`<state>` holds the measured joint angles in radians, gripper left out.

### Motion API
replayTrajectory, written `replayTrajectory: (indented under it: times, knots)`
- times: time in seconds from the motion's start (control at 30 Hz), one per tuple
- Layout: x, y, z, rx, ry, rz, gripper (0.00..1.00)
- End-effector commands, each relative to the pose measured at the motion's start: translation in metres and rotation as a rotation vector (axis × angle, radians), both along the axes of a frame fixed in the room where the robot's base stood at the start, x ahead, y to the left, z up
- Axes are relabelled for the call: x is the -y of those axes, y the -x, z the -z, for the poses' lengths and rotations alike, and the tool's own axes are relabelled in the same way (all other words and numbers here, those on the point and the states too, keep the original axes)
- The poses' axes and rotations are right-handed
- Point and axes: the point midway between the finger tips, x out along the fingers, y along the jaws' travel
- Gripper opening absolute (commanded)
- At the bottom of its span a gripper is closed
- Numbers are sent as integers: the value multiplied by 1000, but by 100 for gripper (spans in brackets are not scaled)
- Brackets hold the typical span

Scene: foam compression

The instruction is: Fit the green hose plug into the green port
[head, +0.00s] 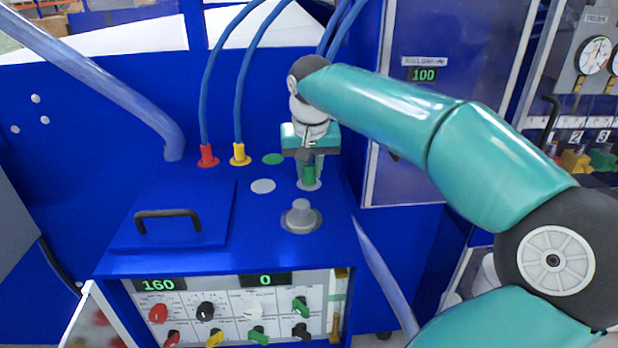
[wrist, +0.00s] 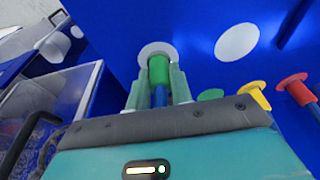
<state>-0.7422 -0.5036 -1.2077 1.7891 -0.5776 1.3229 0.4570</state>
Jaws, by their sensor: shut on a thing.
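My gripper (head: 310,160) points down at the back right of the blue cabinet top and is shut on the green hose plug (head: 309,173). In the wrist view, the plug (wrist: 158,70) stands between both fingers, with its blue hose (wrist: 158,96) on the gripper side. The plug's far end is at a light grey ring (head: 311,185); whether it is in the ring or just over it, I cannot tell. The green port (head: 273,158) is a flat green disc to the left of the plug. It also shows in the wrist view (wrist: 210,94), to the right of the plug.
A red plug (head: 207,156) and a yellow plug (head: 240,155), both with blue hoses, stand left of the green port. A light disc (head: 263,186) lies in front of it. A grey knob (head: 301,217) and a black-handled lid (head: 175,215) are nearer the front.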

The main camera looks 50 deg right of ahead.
Motion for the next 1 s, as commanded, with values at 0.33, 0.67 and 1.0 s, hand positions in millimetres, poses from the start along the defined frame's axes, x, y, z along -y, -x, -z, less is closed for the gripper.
replayTrajectory:
  times: [0.33,0.67,1.0]
  knots:
    - [0,0,-14,1,1,1,0]
    - [0,0,-29,0,1,2,0]
    - [0,0,-44,-1,0,1,0]
